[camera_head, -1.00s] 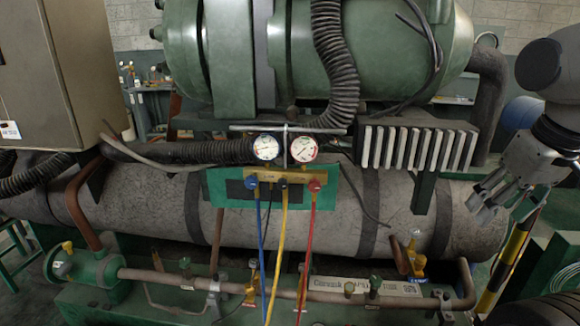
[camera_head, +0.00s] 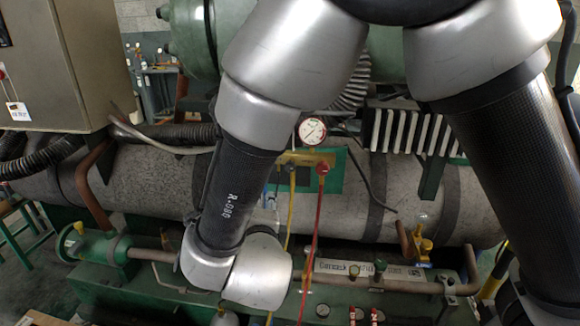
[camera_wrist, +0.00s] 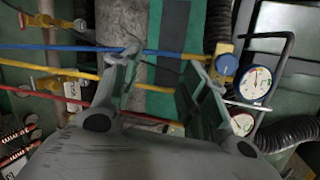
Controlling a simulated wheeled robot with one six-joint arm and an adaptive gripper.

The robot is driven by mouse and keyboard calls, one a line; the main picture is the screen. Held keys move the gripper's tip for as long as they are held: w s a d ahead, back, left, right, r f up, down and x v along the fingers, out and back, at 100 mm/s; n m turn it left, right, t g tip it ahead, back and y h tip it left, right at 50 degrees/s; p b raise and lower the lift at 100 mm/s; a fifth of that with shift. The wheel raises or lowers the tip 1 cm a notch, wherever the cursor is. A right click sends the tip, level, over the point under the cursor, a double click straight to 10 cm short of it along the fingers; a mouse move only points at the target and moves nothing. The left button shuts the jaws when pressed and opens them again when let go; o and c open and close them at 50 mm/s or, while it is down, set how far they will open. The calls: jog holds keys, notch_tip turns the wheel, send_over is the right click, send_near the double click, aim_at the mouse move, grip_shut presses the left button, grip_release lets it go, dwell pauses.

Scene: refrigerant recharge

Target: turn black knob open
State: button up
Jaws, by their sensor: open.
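The black knob is not clearly visible in either view. My gripper (camera_wrist: 163,68) is open in the wrist view, with its two fingers apart and no object seen held between them. Its right finger covers part of the gauge manifold, a yellow-brass block (camera_wrist: 222,48) with a blue knob (camera_wrist: 227,65) just to the right of that finger. The red knob (camera_head: 322,168) shows on the manifold in the head view. My arm hides the manifold's left side there, and my gripper is not seen in that view.
Blue (camera_wrist: 75,48), yellow (camera_wrist: 55,70) and red (camera_wrist: 50,93) hoses run left from the manifold area, passing behind my fingers. Two round gauges (camera_wrist: 256,82) sit right of the manifold, beside a black ribbed hose (camera_wrist: 285,133). A large grey pipe (camera_head: 120,185) lies behind.

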aim_at(290, 171)
jog(key=d+r+m+t+h, duration=0.4)
jog(key=d+r+m, duration=0.1)
jog(key=r+m, duration=0.2)
jog(key=shift+m, duration=0.4)
jog(key=w, duration=0.5)
jog(key=w+d, duration=0.1)
jog(key=w, duration=0.2)
jog(key=shift+w+r, duration=0.1)
jog(key=shift+w, duration=0.1)
jog(key=shift+c, duration=0.2)
grip_shut()
